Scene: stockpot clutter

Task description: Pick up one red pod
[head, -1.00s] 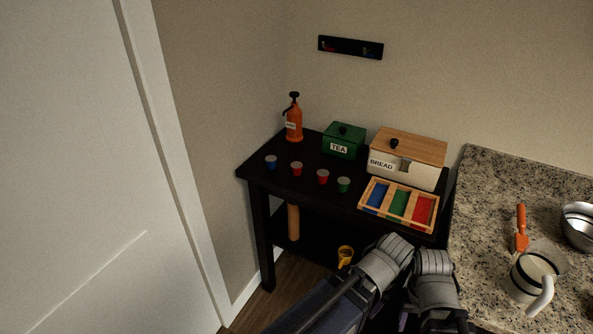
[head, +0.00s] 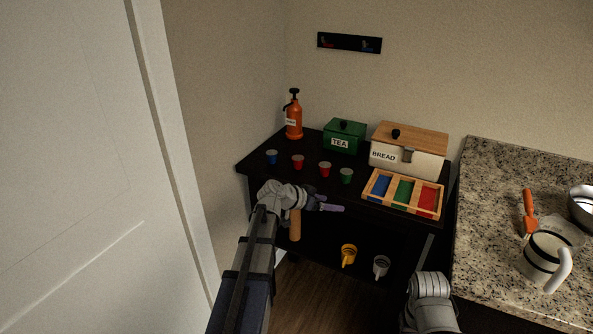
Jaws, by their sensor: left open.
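Two red pods stand on the black table: one red pod (head: 297,162) at left, another red pod (head: 324,170) right of it. A blue pod (head: 271,157) stands left of them and a green pod (head: 346,176) right of them. My left gripper (head: 331,207) is in front of the table's front edge, nearer to me than the pods and apart from them. It is open and its small fingers point right. Of my right arm only a grey link shows at the bottom; its gripper is not seen.
A wooden tray (head: 366,190) with blue, green and red compartments sits right of the pods. Behind stand an orange bottle (head: 294,122), a green TEA box (head: 329,148) and a BREAD box (head: 422,166). Yellow (head: 348,257) and white (head: 381,266) mugs are on the lower shelf. A granite counter (head: 485,235) is at right.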

